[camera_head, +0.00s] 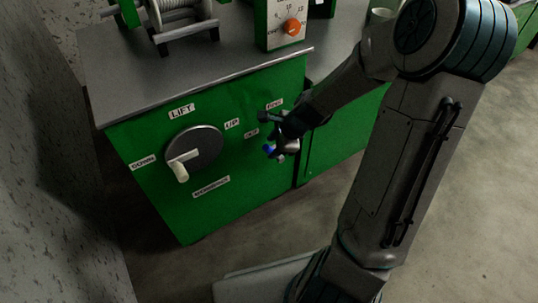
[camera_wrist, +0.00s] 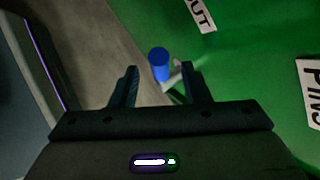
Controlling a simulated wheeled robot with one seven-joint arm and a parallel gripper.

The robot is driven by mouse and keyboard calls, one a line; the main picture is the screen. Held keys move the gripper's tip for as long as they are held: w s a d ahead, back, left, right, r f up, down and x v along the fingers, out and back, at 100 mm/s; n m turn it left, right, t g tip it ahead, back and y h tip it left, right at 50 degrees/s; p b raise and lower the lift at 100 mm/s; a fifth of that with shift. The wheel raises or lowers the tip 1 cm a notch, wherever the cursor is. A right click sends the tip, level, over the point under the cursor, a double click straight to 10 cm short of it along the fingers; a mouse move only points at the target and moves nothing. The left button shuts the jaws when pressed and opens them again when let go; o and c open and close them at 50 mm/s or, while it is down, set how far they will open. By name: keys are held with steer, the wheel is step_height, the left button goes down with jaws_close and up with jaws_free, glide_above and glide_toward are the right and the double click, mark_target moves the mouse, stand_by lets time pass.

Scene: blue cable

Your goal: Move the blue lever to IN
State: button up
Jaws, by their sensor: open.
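The blue lever has a blue knob (camera_head: 269,149) that shows at my gripper on the right part of the green cabinet front. In the wrist view its blue cylindrical end (camera_wrist: 159,63) and pale stem (camera_wrist: 174,76) stand between and just beyond my fingertips. My gripper (camera_head: 272,137) is open, one finger on each side of the lever; I cannot tell whether either finger touches it. The OUT label (camera_wrist: 198,14) is beyond the lever in the wrist view, and the PINS label (camera_wrist: 310,88) is at the right. No IN label shows; my gripper may hide it.
Left of the lever, a round lift dial (camera_head: 195,148) with a cream handle (camera_head: 180,171) sticks out of the green cabinet (camera_head: 160,210). On the grey top stand a cable reel (camera_head: 180,20) and a box with an orange knob (camera_head: 292,27). Floor in front is mostly clear.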

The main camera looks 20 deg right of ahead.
mark_target(271, 148)
steer(key=shift+b+x, duration=0.6)
steer(key=shift+x, duration=1.4)
jaws_close()
steer(key=shift+r, duration=0.1)
